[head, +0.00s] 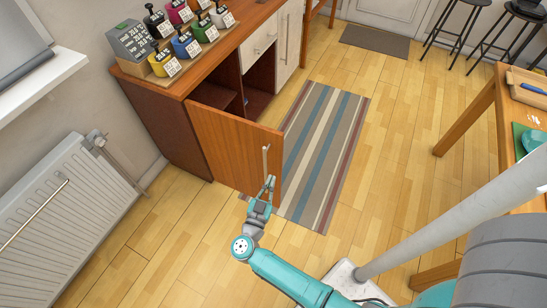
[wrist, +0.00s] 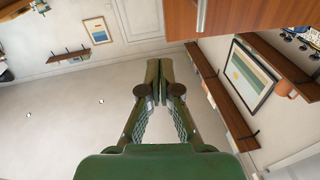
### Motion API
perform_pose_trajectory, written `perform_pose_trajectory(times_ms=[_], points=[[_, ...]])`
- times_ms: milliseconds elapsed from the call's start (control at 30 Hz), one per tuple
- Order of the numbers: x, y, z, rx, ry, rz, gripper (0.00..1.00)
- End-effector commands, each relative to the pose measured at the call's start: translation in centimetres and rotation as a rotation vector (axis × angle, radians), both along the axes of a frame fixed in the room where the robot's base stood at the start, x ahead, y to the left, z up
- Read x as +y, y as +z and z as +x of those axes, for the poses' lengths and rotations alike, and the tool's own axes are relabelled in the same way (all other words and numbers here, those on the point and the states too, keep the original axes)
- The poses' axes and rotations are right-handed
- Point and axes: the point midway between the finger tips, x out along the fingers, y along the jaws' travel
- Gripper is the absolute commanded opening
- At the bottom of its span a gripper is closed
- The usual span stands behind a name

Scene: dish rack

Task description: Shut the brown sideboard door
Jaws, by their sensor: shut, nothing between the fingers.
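The brown sideboard door (head: 235,150) stands open in the head view, swung out from the sideboard (head: 165,120) so that dark shelf space shows behind it. Its upright metal bar handle (head: 266,160) is near the free edge. My gripper (head: 270,181) is shut and empty, at the lower end of the handle in the picture. I cannot tell whether it touches the handle or door. In the wrist view, the shut fingertips (wrist: 158,64) are below and left of the handle (wrist: 201,14), with the door panel (wrist: 250,14) at the top right.
A striped rug (head: 325,140) lies right of the door. A white radiator (head: 65,215) is at the left wall. A wooden table (head: 505,120) is at the right. Floor between is clear.

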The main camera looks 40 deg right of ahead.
Motion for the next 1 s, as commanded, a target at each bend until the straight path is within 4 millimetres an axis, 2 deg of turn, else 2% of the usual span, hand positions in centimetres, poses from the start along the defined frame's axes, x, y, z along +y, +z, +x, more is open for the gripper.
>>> perform_pose_trajectory(times_ms=[33,167,300,433,567,1000], points=[[0.3,-0.3,1.1,0.020,-0.031,0.016,0.00],[0.7,-1.2,2.3,0.076,-0.094,0.048,0.00],[0.7,-1.6,2.8,0.105,-0.121,0.061,0.00],[0.0,-1.7,3.1,0.107,-0.126,0.063,0.00],[-1.7,-1.7,3.7,0.107,-0.127,0.063,0.00],[-9.0,-1.6,6.6,0.106,-0.126,0.062,0.00]])
